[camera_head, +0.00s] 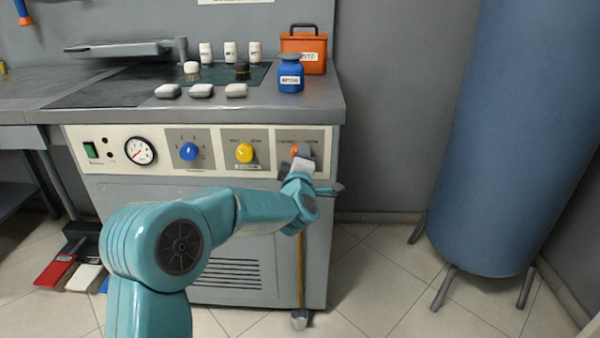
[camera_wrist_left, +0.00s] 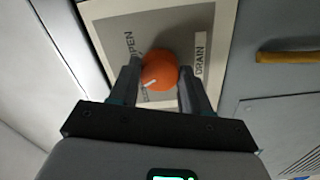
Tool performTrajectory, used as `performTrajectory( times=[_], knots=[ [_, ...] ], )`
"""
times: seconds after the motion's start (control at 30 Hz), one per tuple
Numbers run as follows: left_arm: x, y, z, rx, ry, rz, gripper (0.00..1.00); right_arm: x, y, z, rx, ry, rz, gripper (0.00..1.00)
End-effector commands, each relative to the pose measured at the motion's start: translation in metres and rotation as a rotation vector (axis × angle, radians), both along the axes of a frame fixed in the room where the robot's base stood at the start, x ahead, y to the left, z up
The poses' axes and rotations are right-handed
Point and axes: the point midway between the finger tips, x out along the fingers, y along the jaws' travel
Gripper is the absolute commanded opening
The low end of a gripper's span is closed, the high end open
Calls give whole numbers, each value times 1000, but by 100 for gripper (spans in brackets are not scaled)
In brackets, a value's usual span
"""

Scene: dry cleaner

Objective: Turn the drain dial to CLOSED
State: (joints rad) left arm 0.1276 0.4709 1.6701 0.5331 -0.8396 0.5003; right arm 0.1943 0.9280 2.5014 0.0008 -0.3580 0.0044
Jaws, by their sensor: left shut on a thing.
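The orange drain dial (camera_head: 294,151) is on the right-hand panel of the machine's front, mostly hidden behind my left gripper (camera_head: 303,163) in the head view. In the left wrist view the dial (camera_wrist_left: 158,68) sits between the two fingers of my left gripper (camera_wrist_left: 160,72), which is shut on it. A short white pointer mark shows at the dial's lower left. The plate (camera_wrist_left: 168,28) around it reads OPEN to the left and DRAIN to the right. The CLOSED word cannot be read. My right gripper is in neither view.
A blue dial (camera_head: 189,151), a yellow dial (camera_head: 244,152) and a gauge (camera_head: 140,151) are left of the drain dial. A blue bottle (camera_head: 290,76) and an orange box (camera_head: 310,49) stand on the worktop above. A large blue cylinder (camera_head: 510,130) stands at the right.

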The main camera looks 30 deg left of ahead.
Motion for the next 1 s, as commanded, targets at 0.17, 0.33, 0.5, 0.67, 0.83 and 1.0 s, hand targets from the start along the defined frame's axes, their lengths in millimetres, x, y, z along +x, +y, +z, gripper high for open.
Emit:
performTrajectory(
  times=[0.17, 0.33, 0.5, 0.67, 0.83, 1.0],
  knots=[
    [0, 0, -3, -86, -54, 0, 17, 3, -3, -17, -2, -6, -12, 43],
    [0, 0, -1, -140, -86, 0, 17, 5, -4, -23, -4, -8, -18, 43],
    [0, 0, 0, -165, -101, 0, 17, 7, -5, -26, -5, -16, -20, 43],
    [0, 0, 1, -173, -106, 0, 17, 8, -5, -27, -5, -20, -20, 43],
    [0, 0, 1, -173, -106, 0, 17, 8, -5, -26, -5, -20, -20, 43],
    [0, 0, 1, -173, -106, 1, 60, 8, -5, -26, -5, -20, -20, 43]
  ],
)
